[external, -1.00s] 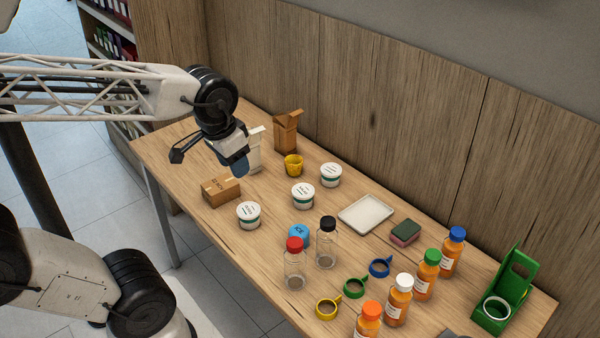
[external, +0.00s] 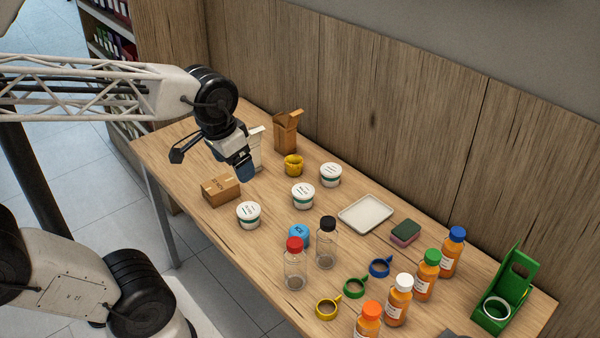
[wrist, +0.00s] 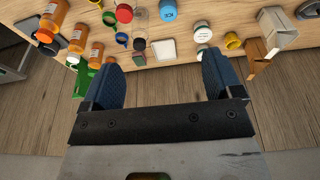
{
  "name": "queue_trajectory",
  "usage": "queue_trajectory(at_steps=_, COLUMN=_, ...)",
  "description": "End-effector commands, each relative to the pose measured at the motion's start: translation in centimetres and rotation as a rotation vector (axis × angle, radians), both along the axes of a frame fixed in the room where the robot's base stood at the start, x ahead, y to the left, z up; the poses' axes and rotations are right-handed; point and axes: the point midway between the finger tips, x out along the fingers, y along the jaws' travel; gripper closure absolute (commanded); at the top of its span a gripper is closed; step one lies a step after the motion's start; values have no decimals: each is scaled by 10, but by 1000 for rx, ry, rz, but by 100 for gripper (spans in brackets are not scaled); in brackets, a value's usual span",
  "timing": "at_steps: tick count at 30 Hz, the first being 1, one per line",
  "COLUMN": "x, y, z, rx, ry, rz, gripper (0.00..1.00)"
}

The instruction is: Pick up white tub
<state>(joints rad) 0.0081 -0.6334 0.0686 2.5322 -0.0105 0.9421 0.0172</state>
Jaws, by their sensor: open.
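Three white tubs with lettered lids and green bands stand upright on the table: the front-left tub (external: 248,215), the middle tub (external: 303,195) and the back tub (external: 331,175). My gripper (external: 233,167) is above the table's left part, left of the tubs and apart from them. In the wrist view my gripper (wrist: 161,62) is open, with two blue fingers apart and nothing between them. One white tub (wrist: 202,33) shows there beyond the right finger. Another is partly hidden at that fingertip.
A cardboard box (external: 221,190) lies close below my gripper. A yellow cup (external: 293,166) and brown carton (external: 287,131) stand behind. A white tray (external: 366,214), clear jars (external: 327,244) and orange bottles (external: 425,276) fill the right side.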

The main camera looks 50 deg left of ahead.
Motion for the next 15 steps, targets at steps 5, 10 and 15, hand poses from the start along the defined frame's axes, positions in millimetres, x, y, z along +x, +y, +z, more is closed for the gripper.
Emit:
queue_trajectory(at_steps=5, x=0, y=0, z=0, rx=0, ry=0, rz=0, gripper=2)
queue_trajectory(at_steps=10, x=0, y=0, z=0, rx=0, ry=0, rz=0, gripper=2)
queue_trajectory(at_steps=15, x=6, y=3, z=-5, rx=0, ry=7, rz=10, gripper=2)
